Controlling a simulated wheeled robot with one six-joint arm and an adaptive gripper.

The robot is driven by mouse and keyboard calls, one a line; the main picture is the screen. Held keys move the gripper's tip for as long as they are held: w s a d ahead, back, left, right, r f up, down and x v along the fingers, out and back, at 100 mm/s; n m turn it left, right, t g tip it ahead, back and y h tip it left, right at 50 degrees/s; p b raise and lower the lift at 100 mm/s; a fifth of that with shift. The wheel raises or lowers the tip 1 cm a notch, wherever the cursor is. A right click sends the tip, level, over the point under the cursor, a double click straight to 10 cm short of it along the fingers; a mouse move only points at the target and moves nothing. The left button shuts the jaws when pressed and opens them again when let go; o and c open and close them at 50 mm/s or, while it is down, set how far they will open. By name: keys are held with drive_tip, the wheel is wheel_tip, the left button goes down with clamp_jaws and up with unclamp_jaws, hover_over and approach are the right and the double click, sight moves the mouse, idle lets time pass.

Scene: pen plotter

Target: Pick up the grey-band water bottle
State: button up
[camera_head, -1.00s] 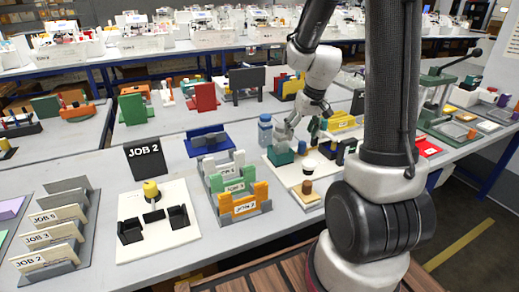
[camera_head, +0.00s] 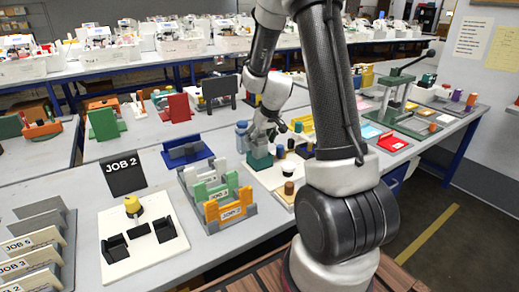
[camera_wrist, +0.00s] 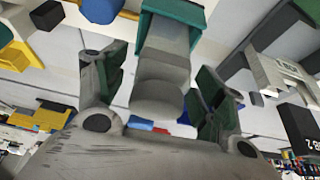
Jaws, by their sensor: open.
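A blue-grey water bottle (camera_head: 241,136) stands upright on the table in the head view, just left of my gripper (camera_head: 262,138); its band is too small to make out. My gripper points down over a teal block (camera_head: 260,160). In the wrist view my gripper (camera_wrist: 160,100) is open, with dark green pads on both fingers. A grey rounded piece (camera_wrist: 163,75) joined to a teal part (camera_wrist: 178,12) lies between the fingers in that picture. I cannot tell whether they touch it.
Orange, green and white racks (camera_head: 225,205) stand in front and left of my gripper. A blue holder (camera_head: 187,150) and a JOB 2 sign (camera_head: 124,172) are farther left.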

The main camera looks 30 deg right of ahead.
drive_tip(key=shift+w+f, duration=0.25)
drive_tip(key=shift+f, duration=0.2)
drive_tip(key=shift+c, duration=0.4)
drive_tip(key=c, duration=0.9)
drive_tip(key=shift+c, duration=0.2)
